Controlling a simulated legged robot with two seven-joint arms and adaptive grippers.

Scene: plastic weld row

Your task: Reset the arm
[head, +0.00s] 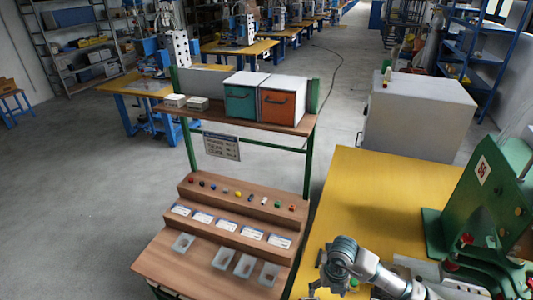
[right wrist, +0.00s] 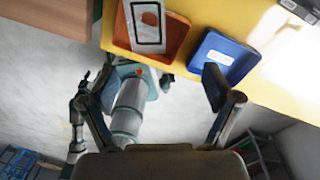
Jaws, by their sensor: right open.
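My right gripper (head: 326,284) is low in the head view, over the near left edge of the yellow table (head: 375,195), partly cut off by the frame's bottom. In the right wrist view the right gripper (right wrist: 150,92) has its two dark fingers wide apart with nothing held between them. Pale links of my own body show behind the fingers there, with dark finger-like parts at the left. I cannot tell whether these belong to my left gripper. My left gripper does not show in the head view.
A wooden stand (head: 226,219) with small coloured parts is left of the yellow table. A green machine (head: 487,200) stands on the table's right. The right wrist view shows an orange tray (right wrist: 119,35) and a blue tray (right wrist: 237,70). The table's middle is clear.

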